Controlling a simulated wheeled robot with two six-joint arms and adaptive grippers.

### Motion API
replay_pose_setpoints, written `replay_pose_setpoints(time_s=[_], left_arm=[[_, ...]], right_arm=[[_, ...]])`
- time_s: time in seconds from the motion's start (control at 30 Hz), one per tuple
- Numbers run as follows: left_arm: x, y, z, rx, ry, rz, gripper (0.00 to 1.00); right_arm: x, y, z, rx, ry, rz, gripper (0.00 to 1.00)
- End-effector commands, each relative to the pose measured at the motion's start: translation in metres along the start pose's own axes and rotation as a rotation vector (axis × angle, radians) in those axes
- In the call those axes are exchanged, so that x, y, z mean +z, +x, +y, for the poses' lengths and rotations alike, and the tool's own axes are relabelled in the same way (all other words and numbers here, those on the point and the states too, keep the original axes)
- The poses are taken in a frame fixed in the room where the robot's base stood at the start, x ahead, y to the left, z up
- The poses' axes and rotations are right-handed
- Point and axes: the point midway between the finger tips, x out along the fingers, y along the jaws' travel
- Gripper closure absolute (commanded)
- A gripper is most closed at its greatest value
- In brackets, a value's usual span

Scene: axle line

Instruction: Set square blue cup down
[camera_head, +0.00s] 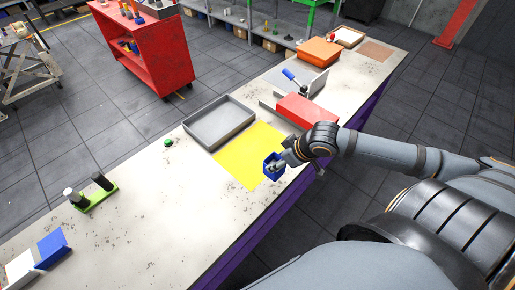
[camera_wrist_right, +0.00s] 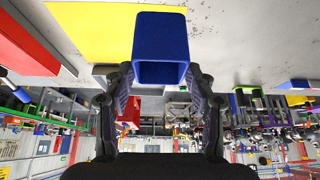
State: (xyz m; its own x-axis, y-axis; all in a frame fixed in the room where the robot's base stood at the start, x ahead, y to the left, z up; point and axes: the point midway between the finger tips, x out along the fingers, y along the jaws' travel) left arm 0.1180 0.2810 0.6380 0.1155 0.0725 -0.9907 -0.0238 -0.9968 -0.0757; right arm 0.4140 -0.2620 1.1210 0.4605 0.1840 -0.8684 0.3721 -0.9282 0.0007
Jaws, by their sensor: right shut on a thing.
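The square blue cup (camera_head: 272,168) is at the near right corner of the yellow mat (camera_head: 238,150) in the head view. My right gripper (camera_head: 284,163) is shut on it, with a finger on each side of the cup. In the right wrist view the blue cup (camera_wrist_right: 161,45) sits between the two fingers of my right gripper (camera_wrist_right: 161,80), and the yellow mat (camera_wrist_right: 85,25) shows beside it. I cannot tell whether the cup's base touches the surface. My left gripper is not in view.
A grey tray (camera_head: 220,124) lies beyond the mat. A red box (camera_head: 307,110) sits right of it, near my right wrist. A small green thing (camera_head: 168,142) and a green stand with black posts (camera_head: 95,193) are to the left. The table (camera_head: 130,240) is clear in front.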

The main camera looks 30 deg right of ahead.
Motion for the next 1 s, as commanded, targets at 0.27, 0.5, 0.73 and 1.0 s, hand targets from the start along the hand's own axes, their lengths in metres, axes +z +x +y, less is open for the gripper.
replay_pose_setpoints(time_s=[0.27, 0.5, 0.73, 1.0], left_arm=[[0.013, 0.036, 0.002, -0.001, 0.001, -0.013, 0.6], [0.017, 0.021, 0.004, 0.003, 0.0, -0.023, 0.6], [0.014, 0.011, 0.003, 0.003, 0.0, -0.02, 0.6], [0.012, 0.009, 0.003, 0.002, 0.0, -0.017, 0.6]], right_arm=[[-0.022, 0.038, 0.019, -0.01, 0.011, 0.009, 0.81], [-0.049, 0.077, 0.047, -0.012, 0.011, 0.001, 0.81], [-0.051, 0.128, 0.066, -0.007, 0.003, -0.001, 0.81], [-0.051, 0.144, 0.071, -0.007, 0.001, -0.001, 0.81]])
